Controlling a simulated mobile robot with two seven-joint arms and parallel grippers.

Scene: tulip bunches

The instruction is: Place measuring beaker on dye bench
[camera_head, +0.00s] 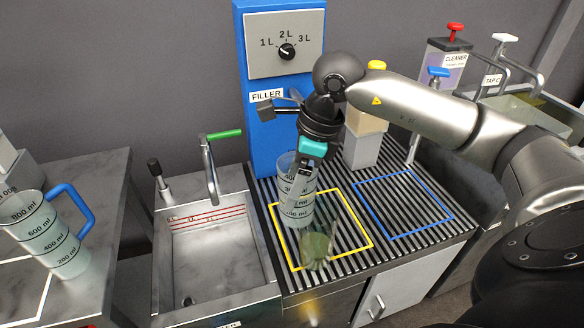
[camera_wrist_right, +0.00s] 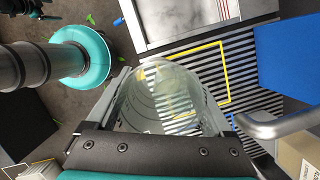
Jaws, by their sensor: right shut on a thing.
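A clear measuring beaker (camera_head: 297,190) with black graduation lines is held upright in my right gripper (camera_head: 312,150). It is in front of the blue filler column, over the back left part of the yellow-outlined square. The gripper is shut on it; its base may hover or touch the slats, I cannot tell. In the right wrist view the transparent beaker (camera_wrist_right: 165,95) fills the space between the fingers. Another beaker (camera_head: 45,235) with a blue handle stands on the grey bench (camera_head: 95,190) at the left. No label shows which surface is the dye bench. My left gripper is not in view.
A sink (camera_head: 215,250) with a green-handled tap lies between the left bench and the slatted counter (camera_head: 350,190). The blue-outlined square (camera_head: 405,210) looks empty. A blurred greenish translucent shape (camera_head: 317,247) shows within the yellow square. Cleaner and tap dispensers stand behind at right.

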